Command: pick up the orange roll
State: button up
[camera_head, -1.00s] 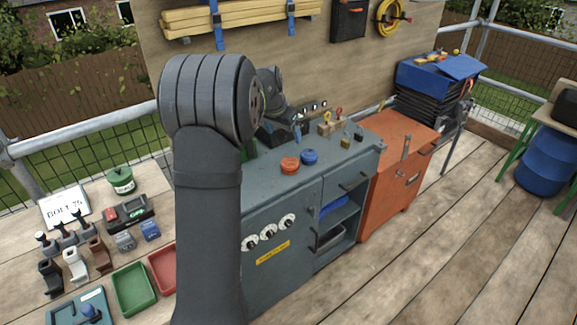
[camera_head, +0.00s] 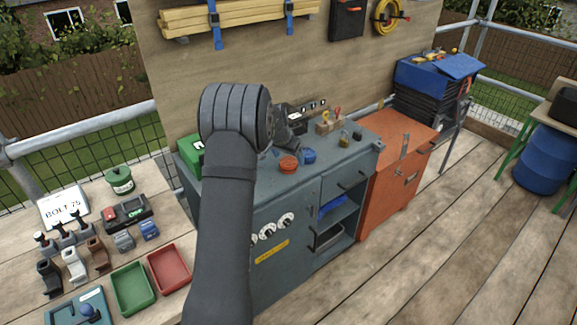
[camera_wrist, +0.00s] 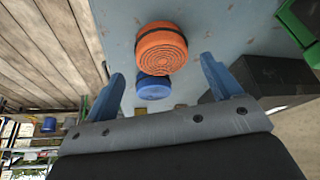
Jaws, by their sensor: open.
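The orange roll (camera_head: 288,163) lies on the grey bench top in the head view. In the wrist view the orange roll (camera_wrist: 161,49) shows its ribbed round face with a dark band around it. A blue roll (camera_wrist: 153,87) sits close beside it, also seen in the head view (camera_head: 309,156). My gripper (camera_wrist: 162,82) is open and empty, its two blue fingers spread wide. In the wrist view the orange roll appears beyond the fingertips, not between them. In the head view my arm hides most of my gripper.
The grey bench (camera_head: 335,185) also carries a green box (camera_head: 190,153) at its left end and a wooden block with tools (camera_head: 329,123) at the back. In the wrist view a black box (camera_wrist: 275,80) stands right of my gripper. An orange cabinet (camera_head: 396,170) adjoins the bench.

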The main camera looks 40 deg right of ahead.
aim_at(289, 161)
jog(key=x, duration=0.4)
jog(key=shift+w+a, duration=0.15)
jog(key=shift+a, duration=0.05)
jog(key=shift+c, duration=0.2)
jog(key=c, duration=1.1)
